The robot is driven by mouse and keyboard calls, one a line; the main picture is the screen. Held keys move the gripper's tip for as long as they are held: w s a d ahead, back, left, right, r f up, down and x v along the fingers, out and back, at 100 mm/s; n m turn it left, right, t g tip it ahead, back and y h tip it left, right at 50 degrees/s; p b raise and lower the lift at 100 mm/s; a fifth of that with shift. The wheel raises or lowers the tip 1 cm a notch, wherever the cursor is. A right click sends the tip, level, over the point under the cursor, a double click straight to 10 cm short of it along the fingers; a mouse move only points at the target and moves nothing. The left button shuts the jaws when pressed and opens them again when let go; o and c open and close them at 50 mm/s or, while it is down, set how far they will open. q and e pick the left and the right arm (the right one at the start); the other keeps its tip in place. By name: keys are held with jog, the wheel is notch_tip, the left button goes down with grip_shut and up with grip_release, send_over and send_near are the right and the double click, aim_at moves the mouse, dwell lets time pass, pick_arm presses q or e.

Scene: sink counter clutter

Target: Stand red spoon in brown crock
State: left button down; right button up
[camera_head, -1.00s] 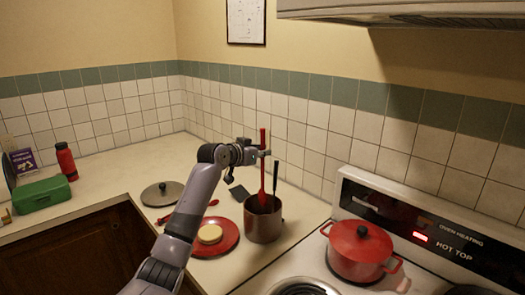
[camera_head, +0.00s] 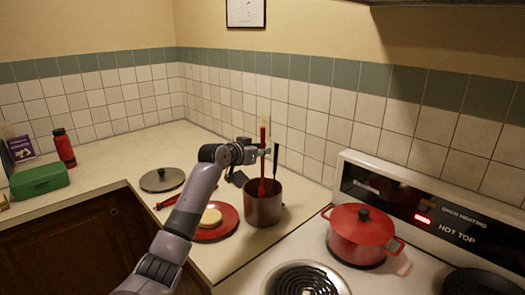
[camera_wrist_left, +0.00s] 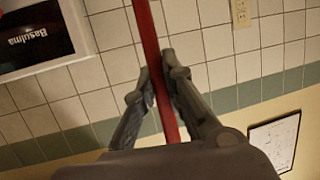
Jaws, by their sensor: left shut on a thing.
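The brown crock (camera_head: 263,210) stands on the counter beside the stove. The red spoon (camera_head: 263,170) is upright, its lower end inside the crock's mouth; whether it touches the bottom is hidden. My left gripper (camera_head: 264,152) is shut on the spoon's handle above the crock. In the left wrist view, the red handle (camera_wrist_left: 147,35) passes between the two fingers of the gripper (camera_wrist_left: 156,77). My right gripper is not in view.
A red pot (camera_head: 363,238) stands on the stove at right. A grey lid (camera_head: 162,179) lies behind left.

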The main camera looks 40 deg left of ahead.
pick_arm(q)
jog(key=c, duration=1.6)
grip_release()
jog(key=shift+s, duration=0.1)
jog(key=v, duration=1.2)
